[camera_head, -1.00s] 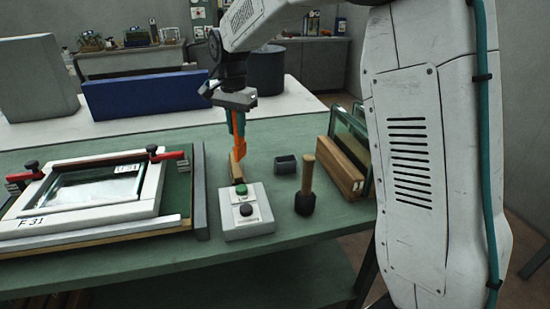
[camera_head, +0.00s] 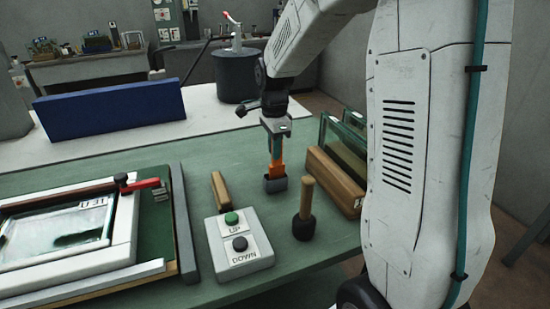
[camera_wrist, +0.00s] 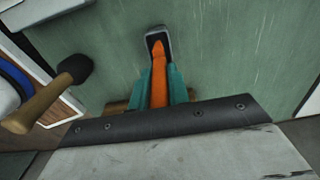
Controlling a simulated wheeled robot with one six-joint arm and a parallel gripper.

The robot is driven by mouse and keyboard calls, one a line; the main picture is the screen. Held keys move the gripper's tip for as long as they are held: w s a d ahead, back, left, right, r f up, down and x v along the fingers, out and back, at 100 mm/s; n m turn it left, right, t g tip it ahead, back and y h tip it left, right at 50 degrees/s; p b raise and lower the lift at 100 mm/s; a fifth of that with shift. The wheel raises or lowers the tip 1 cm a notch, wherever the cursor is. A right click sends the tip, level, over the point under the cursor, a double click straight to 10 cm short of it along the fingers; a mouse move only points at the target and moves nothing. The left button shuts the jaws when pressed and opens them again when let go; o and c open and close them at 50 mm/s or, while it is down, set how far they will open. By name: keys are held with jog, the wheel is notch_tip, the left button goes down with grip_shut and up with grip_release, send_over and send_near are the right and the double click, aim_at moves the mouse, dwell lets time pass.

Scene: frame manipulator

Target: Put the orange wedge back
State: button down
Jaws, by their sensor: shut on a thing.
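The orange wedge (camera_head: 276,171) is upright in my gripper (camera_head: 276,150), with its lower end at the small dark grey holder (camera_head: 275,185) on the green bench. In the wrist view my gripper's teal fingers (camera_wrist: 160,88) are shut on the orange wedge (camera_wrist: 158,75). There its tip lies within the outline of the dark holder (camera_wrist: 158,34). The fingers hide part of the wedge, and I cannot tell how deep the tip sits.
A mallet (camera_head: 305,212) stands just right of the holder. A wooden block (camera_head: 334,181) and glass panes are farther right. A wooden-handled tool (camera_head: 220,189) and the UP/DOWN button box (camera_head: 238,244) are on the left. The framed glass (camera_head: 62,240) lies far left.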

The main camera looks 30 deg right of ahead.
aim_at(274, 166)
jog(key=shift+f, duration=1.55)
jog(key=c, duration=1.3)
grip_release()
jog(key=shift+f, duration=0.15)
